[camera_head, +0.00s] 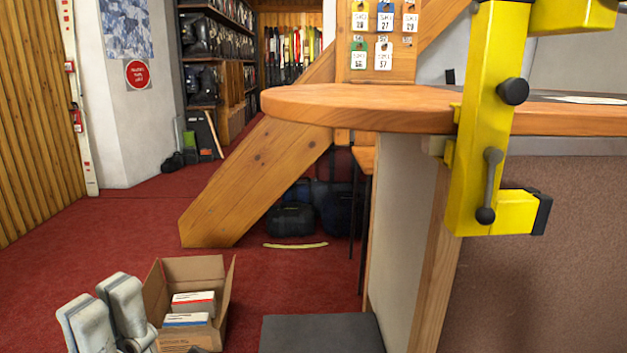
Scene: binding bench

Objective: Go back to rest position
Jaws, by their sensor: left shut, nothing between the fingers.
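My left gripper (103,297) shows at the lower left of the head view, with its pale grey fingers pointing up. It is shut and holds nothing. It is in front of the red carpet, just left of an open cardboard box in the picture. I cannot tell whether it touches the box. My right gripper is out of view.
The open cardboard box (222,270) holds small packages. A wooden bench (350,105) with a yellow clamp (490,120) stands at the right. A dark grey block (320,333) lies at its foot. Dark bags (290,218) sit behind a slanted beam. Red carpet (100,230) is clear at left.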

